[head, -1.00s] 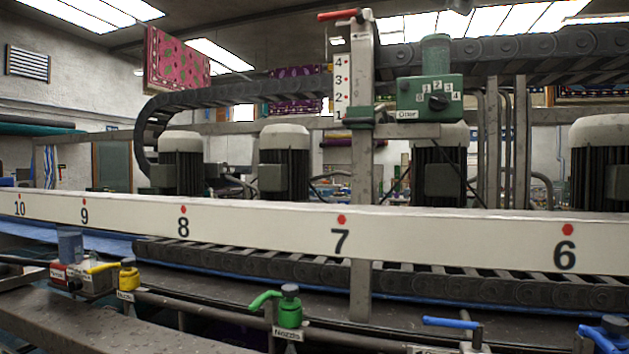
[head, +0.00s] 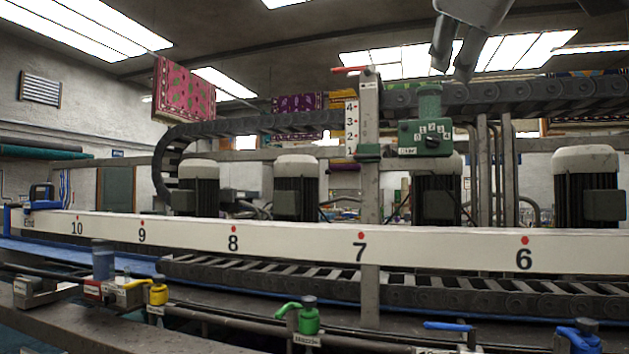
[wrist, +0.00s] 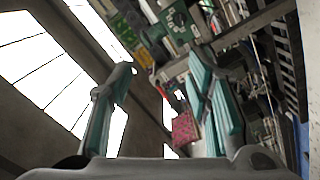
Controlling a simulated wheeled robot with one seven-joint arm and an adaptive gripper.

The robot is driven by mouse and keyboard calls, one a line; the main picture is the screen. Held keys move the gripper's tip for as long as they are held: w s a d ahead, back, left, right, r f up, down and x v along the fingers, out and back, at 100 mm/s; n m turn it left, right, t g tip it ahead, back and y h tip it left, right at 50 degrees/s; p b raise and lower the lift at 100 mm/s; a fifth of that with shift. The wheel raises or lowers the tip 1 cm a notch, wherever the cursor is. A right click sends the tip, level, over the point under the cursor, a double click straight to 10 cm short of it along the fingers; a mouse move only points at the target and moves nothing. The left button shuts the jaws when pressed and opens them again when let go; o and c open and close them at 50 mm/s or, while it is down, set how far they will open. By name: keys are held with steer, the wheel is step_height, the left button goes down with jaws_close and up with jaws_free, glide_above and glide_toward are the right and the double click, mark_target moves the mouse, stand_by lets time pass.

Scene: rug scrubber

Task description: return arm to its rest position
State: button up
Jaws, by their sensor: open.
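My gripper (head: 456,62) hangs into the top of the head view, right of centre, with its two dark fingers pointing down. In the wrist view my gripper (wrist: 160,66) shows two teal-padded fingers spread wide apart with nothing between them. It is open and empty. The rest of my arm is mostly out of view.
A white numbered beam (head: 300,236) crosses the head view in front of large motors (head: 436,196). A post with a green control box (head: 425,135) stands behind it. A green-handled valve (head: 308,318) and a yellow one (head: 158,291) sit along the near pipe. The air around my gripper looks clear.

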steer(key=w+d+f+m+g+y, duration=0.1)
steer(key=d+f+g, duration=0.1)
steer(key=f, duration=0.5)
steer(key=d+f+m+g, duration=0.1)
steer(key=d+f+g, duration=0.1)
steer(key=f, duration=0.6)
steer(key=s+f+m+g+y, duration=0.1)
steer(key=s+f+g, duration=0.2)
steer(key=f, duration=0.7)
steer(key=s+f+m+g+y, duration=0.2)
steer(key=s+f+g, duration=0.1)
steer(key=f, duration=0.8)
steer(key=s+f+m+g+y, duration=0.2)
steer(key=s+f, duration=0.3)
steer(key=f, duration=0.6)
steer(key=shift+a+g, duration=0.3)
steer(key=shift+g, duration=0.1)
